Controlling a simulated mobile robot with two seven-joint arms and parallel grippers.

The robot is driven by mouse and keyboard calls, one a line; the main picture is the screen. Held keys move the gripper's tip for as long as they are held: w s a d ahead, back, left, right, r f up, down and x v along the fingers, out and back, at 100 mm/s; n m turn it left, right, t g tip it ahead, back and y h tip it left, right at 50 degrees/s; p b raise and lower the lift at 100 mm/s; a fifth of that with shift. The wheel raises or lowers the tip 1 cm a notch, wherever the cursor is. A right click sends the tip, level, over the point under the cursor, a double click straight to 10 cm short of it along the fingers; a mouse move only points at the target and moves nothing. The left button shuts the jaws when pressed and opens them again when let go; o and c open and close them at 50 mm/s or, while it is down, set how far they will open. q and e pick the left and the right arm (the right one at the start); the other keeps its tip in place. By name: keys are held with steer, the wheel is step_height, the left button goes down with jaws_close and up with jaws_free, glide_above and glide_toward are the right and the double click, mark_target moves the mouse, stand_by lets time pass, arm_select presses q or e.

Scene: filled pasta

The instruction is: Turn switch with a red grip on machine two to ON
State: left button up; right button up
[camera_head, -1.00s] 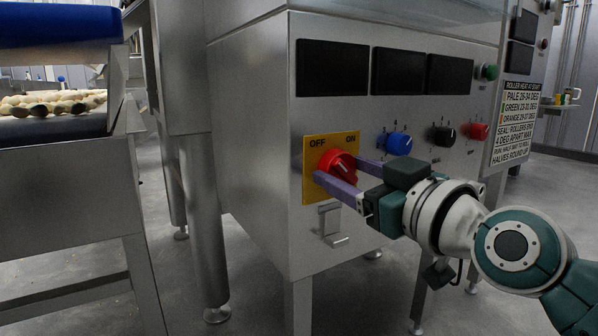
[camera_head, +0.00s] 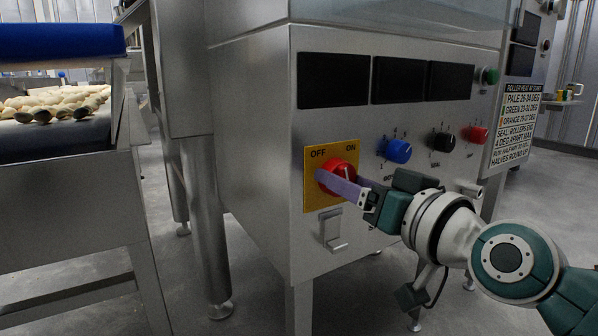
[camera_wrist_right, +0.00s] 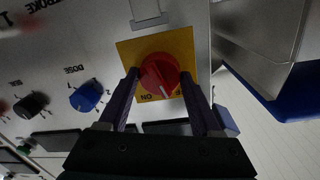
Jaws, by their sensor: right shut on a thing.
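The red-grip switch (camera_head: 344,171) sits on a yellow plate (camera_head: 318,152) marked OFF at left and ON at right, on the steel machine front. My right gripper (camera_head: 336,182) reaches it from the right and is shut on the red grip. In the right wrist view, the purple fingers of the right gripper (camera_wrist_right: 159,74) lie on either side of the red switch (camera_wrist_right: 158,72). There its white mark points between the words ON and OFF; OFF is partly hidden by a finger. My left gripper is not in view.
Blue (camera_head: 397,150), black (camera_head: 443,140) and red (camera_head: 477,134) knobs lie right of the switch, with dark screens (camera_head: 333,80) above. A metal hook-like bracket (camera_head: 332,231) sits below the plate. A conveyor with pasta (camera_head: 60,104) stands at left.

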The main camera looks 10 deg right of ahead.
steer(key=m, duration=1.1)
steer(key=shift+d+g+y+p, duration=0.1)
steer(key=shift+g+y+p, duration=0.2)
steer(key=shift+p, duration=0.1)
steer(key=shift+m, duration=0.3)
steer(key=o, duration=1.4)
steer(key=shift+c, duration=0.2)
